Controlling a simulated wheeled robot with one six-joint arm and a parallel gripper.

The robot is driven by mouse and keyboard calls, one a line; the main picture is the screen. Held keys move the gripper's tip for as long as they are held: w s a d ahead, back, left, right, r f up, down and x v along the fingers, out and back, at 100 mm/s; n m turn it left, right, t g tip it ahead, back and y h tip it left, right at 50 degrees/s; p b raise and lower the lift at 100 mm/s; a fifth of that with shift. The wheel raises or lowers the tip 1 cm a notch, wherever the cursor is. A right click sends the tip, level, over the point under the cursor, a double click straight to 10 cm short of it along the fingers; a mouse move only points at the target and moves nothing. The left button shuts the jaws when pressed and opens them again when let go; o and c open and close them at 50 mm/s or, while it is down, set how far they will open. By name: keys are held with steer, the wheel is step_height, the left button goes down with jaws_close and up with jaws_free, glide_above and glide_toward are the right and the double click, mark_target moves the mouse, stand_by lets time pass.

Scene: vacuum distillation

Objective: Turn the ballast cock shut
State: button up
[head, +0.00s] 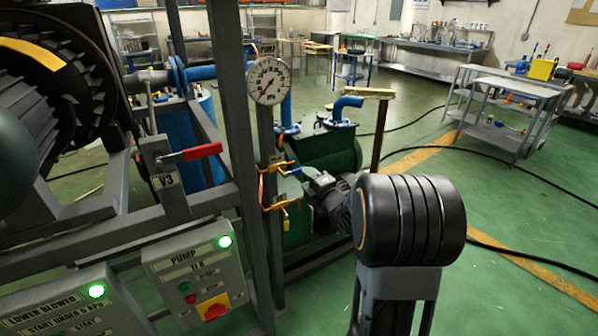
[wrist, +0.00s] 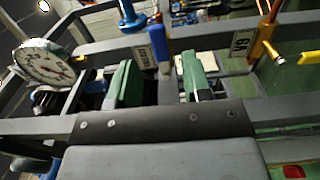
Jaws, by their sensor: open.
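My gripper (wrist: 160,80) is open, its two green-padded fingers apart with nothing held between them. In the wrist view a cock with a blue handle (wrist: 160,40) and a small white label lies beyond the gap between the fingers; the label is too small to read. In the head view two small brass and yellow cocks, upper (head: 279,169) and lower (head: 283,205), sit on the post below the gauge. My gripper (head: 309,184) is just right of the upper one; contact cannot be told.
A round gauge (head: 269,81) is above the cocks. A red-handled valve (head: 190,153) marked V3 and the pump control box (head: 196,265) are at left. Grey frame posts stand close by. A green machine (head: 325,152) is behind. Open floor with hoses lies right.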

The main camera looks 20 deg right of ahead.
mark_target(295, 172)
steer(key=shift+w+a, duration=0.15)
steer(key=shift+w, duration=1.25)
steer(key=shift+w+a, duration=0.15)
steer(key=shift+w, duration=1.2)
jaws_close()
